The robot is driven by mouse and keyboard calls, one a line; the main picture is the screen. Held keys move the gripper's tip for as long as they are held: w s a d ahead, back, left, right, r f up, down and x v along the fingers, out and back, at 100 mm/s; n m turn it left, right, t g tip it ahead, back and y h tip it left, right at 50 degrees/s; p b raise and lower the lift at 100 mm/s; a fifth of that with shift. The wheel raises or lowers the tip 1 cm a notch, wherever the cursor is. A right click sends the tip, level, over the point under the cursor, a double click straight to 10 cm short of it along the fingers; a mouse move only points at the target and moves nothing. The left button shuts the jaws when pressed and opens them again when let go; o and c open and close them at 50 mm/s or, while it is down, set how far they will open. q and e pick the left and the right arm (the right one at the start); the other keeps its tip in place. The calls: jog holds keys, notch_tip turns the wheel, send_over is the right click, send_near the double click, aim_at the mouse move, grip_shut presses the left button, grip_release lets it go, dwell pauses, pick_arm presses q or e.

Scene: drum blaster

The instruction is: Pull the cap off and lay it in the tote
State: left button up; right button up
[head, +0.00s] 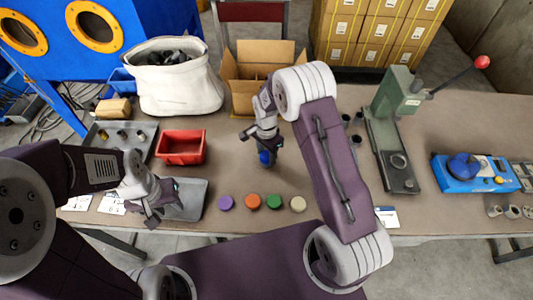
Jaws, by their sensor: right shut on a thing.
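My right gripper (263,143) is near the middle of the table, pointing down, and is shut on a blue piece (265,158). The piece is mostly hidden by the gripper, so I cannot tell whether it is the cap alone or a cap on a part. A red tote (181,160) stands open and looks empty, left of the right gripper. My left gripper (153,214) hangs at the front left, over the left side of a grey tray (195,205). Its fingertips are too small to read, and I see nothing held in it.
Purple (225,202), orange (253,201), green (273,201) and beige (298,204) discs lie in a row in front. A metal tray with dark parts (147,152), a white sack (178,95) and a cardboard box (246,101) stand behind. A green press (395,92) stands right.

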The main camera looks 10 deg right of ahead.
jog(key=shift+r+p, duration=2.85)
jog(key=shift+r, duration=0.6)
jog(key=s+a+r+p, duration=0.4)
jog(key=a+r+p, duration=0.3)
jog(key=r+p, duration=0.4)
jog(key=shift+s+a+p, duration=0.25)
jog(key=shift+a+p, duration=0.05)
jog(key=shift+p, duration=0.05)
